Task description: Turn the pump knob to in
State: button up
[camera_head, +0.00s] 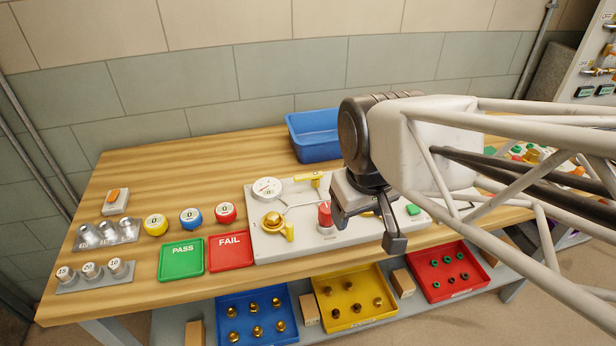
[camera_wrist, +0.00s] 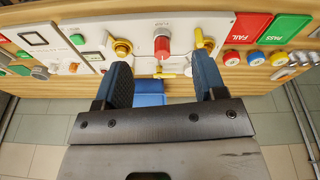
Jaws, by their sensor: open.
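A white valve panel (camera_head: 290,248) lies on the bench. It carries a red knob (camera_head: 325,215), a brass knob with a yellow lever (camera_head: 272,220), a yellow handle (camera_head: 316,180) and a round gauge (camera_head: 267,188).
A blue bin (camera_head: 312,150) stands behind the panel. Green PASS (camera_head: 181,259) and red FAIL (camera_head: 230,251) trays lie to its left, with coloured round pieces behind them. Blue, yellow and red trays of small parts sit on the lower shelf.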

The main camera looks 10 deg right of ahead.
jog(key=shift+o, duration=0.3)
jog(key=w+f+n+g, duration=0.1)
jog(key=w+f+n, duration=0.2)
jog(key=w+n, duration=0.4)
jog(key=n, duration=0.3)
jog(key=shift+w, duration=0.35)
jog(key=n+g, duration=0.1)
jog(key=n, duration=0.9)
send_over(327, 208)
jog(key=s, duration=0.1)
jog(key=f, duration=0.4)
jog(key=shift+s+f, duration=0.2)
jog(key=shift+f, duration=0.15)
jog(key=shift+w+f+n, duration=0.65)
jog(key=shift+w+n, duration=0.1)
jog(key=shift+n, duration=0.15)
jog(key=shift+f, duration=3.9)
